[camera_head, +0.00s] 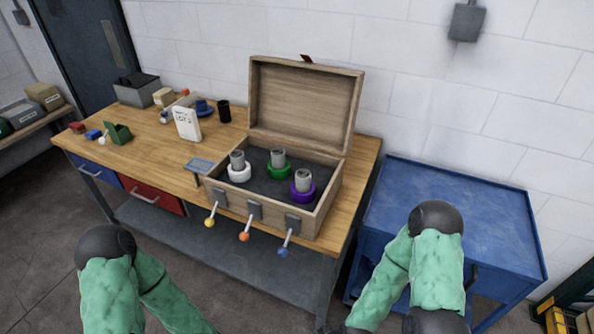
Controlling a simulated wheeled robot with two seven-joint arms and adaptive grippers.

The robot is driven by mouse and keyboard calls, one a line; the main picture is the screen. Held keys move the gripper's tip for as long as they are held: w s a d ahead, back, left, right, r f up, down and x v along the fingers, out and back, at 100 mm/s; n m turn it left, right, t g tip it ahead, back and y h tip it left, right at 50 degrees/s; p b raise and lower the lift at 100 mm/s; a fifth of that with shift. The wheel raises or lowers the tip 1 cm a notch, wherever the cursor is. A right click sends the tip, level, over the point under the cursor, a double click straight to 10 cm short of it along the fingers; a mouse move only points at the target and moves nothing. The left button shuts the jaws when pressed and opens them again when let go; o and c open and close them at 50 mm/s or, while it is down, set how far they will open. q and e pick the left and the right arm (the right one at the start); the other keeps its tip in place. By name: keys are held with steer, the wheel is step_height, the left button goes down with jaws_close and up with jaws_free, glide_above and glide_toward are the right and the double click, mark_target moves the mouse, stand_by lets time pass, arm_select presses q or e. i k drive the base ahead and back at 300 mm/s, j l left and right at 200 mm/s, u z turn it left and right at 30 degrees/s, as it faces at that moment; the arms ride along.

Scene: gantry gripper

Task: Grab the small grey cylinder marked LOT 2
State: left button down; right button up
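An open wooden box (325,208) stands on the workbench with its lid raised. Three small grey cylinders stand upright inside it on a dark floor. The left cylinder (237,159) is in a white ring (239,174), the middle cylinder (278,157) in a green ring (279,172), and the right cylinder (303,179) in a purple ring (302,194). Any markings on them are too small to read, so I cannot tell which is LOT 2. My green-sleeved arms show at the lower left and lower right, apart from the box. Neither gripper is in view.
Three levers with yellow (210,222), orange (244,236) and blue (283,252) knobs stick out from the box front. A white card (187,124) with unclear print stands at the left, near a black cup (224,111). A blue cabinet (480,205) with a clear top is on the right.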

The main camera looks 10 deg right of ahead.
mark_target(277, 154)
steer(key=i+j+u, duration=0.15)
steer(key=i+j, duration=0.25)
steer(key=j, duration=0.2)
steer(key=i+j+u, duration=0.15)
steer(key=i+j, duration=0.3)
steer(key=j, duration=0.1)
